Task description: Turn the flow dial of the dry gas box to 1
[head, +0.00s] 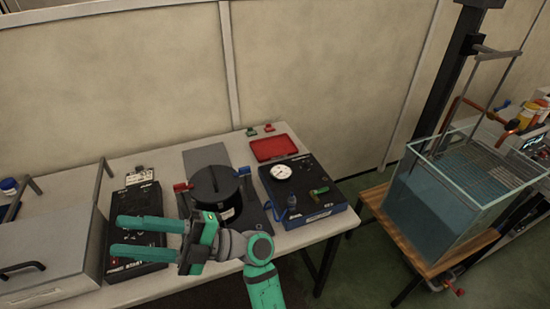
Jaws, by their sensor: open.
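A dark blue-black box (330,206) with a round white gauge (281,172) stands on the right part of the table. A small green-and-brass handle (320,190) and a blue fitting (291,201) are on its top. A flat black box (122,208) with small lettering lies left of centre. I cannot read which box is the dry gas box, and I make out no dial numbers. My gripper (118,235) is open, with its two green fingers pointing left above the flat black box and hiding part of it. I see nothing between the fingers.
A black lidded cylinder (212,183) with red and blue side fittings stands between the boxes, close behind my wrist. A red tray (273,148) and a grey plate (206,156) lie behind. A grey metal case (50,250) is at left. A glass water tank (440,210) stands apart at right.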

